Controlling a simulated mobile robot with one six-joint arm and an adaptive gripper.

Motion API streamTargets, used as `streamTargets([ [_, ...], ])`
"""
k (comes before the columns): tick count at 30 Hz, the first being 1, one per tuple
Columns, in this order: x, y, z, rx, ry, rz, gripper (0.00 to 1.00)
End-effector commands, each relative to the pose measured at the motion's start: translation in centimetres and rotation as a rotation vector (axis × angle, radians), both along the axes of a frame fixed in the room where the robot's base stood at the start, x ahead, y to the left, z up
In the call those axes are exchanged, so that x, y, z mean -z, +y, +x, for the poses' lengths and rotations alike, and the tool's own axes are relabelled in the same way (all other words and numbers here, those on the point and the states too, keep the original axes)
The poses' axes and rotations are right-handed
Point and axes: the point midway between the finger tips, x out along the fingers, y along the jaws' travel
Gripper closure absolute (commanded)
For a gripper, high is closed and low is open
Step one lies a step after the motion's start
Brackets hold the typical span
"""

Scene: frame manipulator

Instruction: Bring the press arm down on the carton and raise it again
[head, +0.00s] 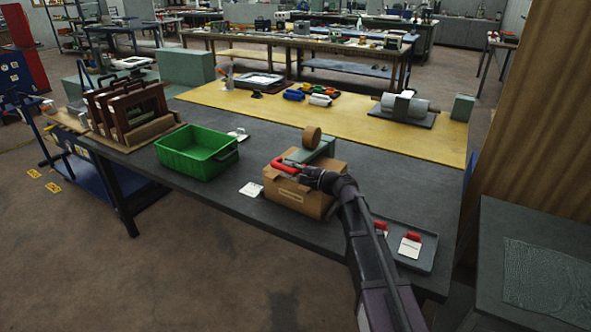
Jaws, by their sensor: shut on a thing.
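A brown cardboard carton (292,199) with a pale label stands on the dark grey table, right of the green crate. A red handle (284,168) lies low over the carton's top. It seems to belong to the press arm, most of which I cannot make out. A grey-green block or bar (323,150) shows just behind the carton's top. My gripper (300,172) comes in from the lower right and is shut on the red handle. My gripper and wrist hide part of the carton's top. I cannot tell whether the press arm touches the carton.
A green crate (198,170) stands left of the carton. A brown roll (311,137) is behind it. A grey tray (427,262) with red-topped white items lies to the right. White cards lie on the table. The yellow table section (250,104) behind holds small tools and a grey cylinder (410,105).

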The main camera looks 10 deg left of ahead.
Motion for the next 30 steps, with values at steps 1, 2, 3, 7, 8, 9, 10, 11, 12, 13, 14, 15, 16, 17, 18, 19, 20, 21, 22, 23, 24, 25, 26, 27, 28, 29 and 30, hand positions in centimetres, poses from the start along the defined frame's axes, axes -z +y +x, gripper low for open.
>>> streamTargets([
  [1, 0.5, 0.1, -0.1, 0.002, 0.001, 0.0, 1.0],
  [2, 0.6, 0.2, -0.2, 0.0, 0.001, 0.0, 1.0],
  [3, 0.7, 0.4, -0.2, -0.002, 0.001, 0.0, 1.0],
  [7, 0.8, 0.8, -0.5, -0.009, 0.002, 0.001, 1.0],
  [8, 0.8, 0.9, -0.5, -0.01, 0.002, 0.0, 1.0],
  [9, 0.8, 0.9, -0.6, -0.011, 0.002, 0.001, 1.0],
  [10, 0.8, 1.0, -0.6, -0.013, 0.002, 0.0, 1.0],
  [11, 0.8, 1.0, -0.6, -0.013, 0.002, 0.001, 1.0],
  [12, 0.8, 1.1, -0.7, -0.014, 0.002, 0.001, 1.0],
  [13, 0.8, 1.1, -0.7, -0.016, 0.002, 0.001, 1.0],
  [14, 0.8, 1.1, -0.7, -0.017, 0.002, 0.001, 1.0],
  [15, 0.8, 1.1, -0.7, -0.017, 0.002, 0.001, 1.0],
  [16, 0.8, 1.2, -0.7, -0.018, 0.002, 0.001, 1.0],
  [17, 0.8, 1.2, -0.8, -0.019, 0.002, 0.001, 1.0],
  [18, 0.8, 1.2, -0.8, -0.02, 0.003, 0.002, 1.0],
  [19, 0.8, 1.2, -0.8, -0.02, 0.003, 0.002, 0.6],
  [20, 0.8, 1.2, -0.8, -0.02, 0.002, 0.001, 0.51],
  [21, 0.8, 1.2, -0.8, -0.019, 0.002, 0.001, 0.39],
  [22, 0.8, 1.2, -0.8, -0.019, 0.002, 0.001, 0.35],
  [23, 0.8, 1.2, -0.8, -0.019, 0.002, 0.001, 0.35],
  [24, 0.8, 1.2, -0.7, -0.017, 0.002, 0.001, 0.35],
  [25, 0.8, 1.2, -0.7, -0.017, 0.002, 0.001, 0.35],
  [26, 0.8, 1.2, -0.7, -0.017, 0.002, 0.001, 0.35],
  [27, 0.8, 1.2, -0.7, -0.017, 0.002, 0.001, 0.35],
  [28, 0.8, 1.2, -0.7, -0.017, 0.002, 0.001, 0.35],
  [29, 0.8, 1.2, -0.6, -0.017, 0.002, 0.001, 0.35],
  [30, 0.8, 1.2, -0.6, -0.017, 0.002, 0.001, 0.35],
])
